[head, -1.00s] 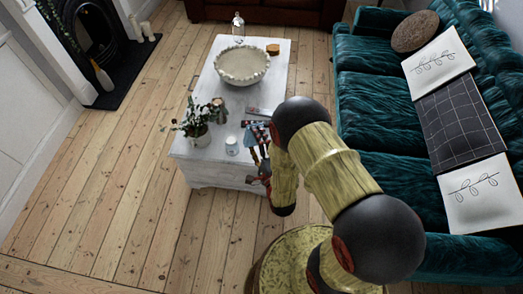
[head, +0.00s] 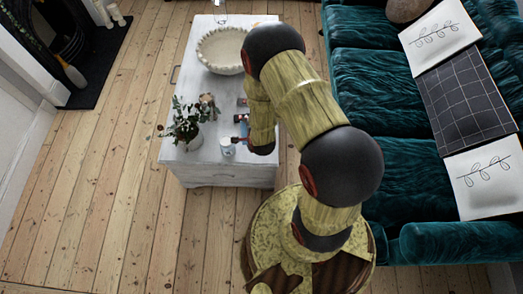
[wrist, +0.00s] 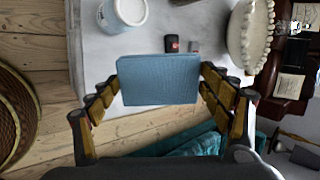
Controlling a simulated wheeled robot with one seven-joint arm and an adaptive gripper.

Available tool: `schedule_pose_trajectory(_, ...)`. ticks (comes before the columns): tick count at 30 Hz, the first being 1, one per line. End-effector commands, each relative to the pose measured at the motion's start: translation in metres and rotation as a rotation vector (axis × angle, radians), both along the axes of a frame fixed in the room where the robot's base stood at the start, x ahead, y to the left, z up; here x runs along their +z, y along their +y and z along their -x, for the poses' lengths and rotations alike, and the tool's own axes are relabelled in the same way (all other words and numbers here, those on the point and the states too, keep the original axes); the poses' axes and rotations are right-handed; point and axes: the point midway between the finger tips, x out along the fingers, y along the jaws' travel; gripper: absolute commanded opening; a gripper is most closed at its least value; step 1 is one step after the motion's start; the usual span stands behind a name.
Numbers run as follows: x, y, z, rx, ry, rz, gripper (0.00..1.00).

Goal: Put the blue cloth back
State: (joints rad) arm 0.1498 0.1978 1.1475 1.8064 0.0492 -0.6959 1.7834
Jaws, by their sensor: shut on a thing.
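The blue cloth (wrist: 158,82) is a flat, folded rectangle in the wrist view. It sits between the two fingers of my gripper (wrist: 160,90), which is shut on its left and right sides. Behind it in that view is the top of the white table (wrist: 185,22), which also shows in the head view (head: 200,165). In the head view my arm hides most of the gripper, and I cannot make out the cloth clearly there. Whether the cloth touches the table cannot be told.
On the table are a white fluted bowl (head: 222,50), a potted plant (head: 190,122) and a white cup (head: 227,147); a white container (wrist: 124,12) shows in the wrist view. A teal sofa (head: 375,120) stands to the right. Bare floorboards (head: 110,170) lie open to the left.

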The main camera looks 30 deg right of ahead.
Motion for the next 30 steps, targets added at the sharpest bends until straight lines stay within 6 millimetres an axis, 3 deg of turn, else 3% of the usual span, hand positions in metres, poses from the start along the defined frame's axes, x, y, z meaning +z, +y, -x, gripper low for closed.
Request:
schedule_pose_trajectory(7, -0.035, -0.016, 0.044, -0.071, 0.296, -0.070, 0.59)
schedule_pose_trajectory(19, -0.054, -0.027, 0.110, -0.147, 0.566, -0.159, 0.59)
schedule_pose_trajectory(30, -0.054, -0.026, 0.123, -0.158, 0.607, -0.179, 0.59)
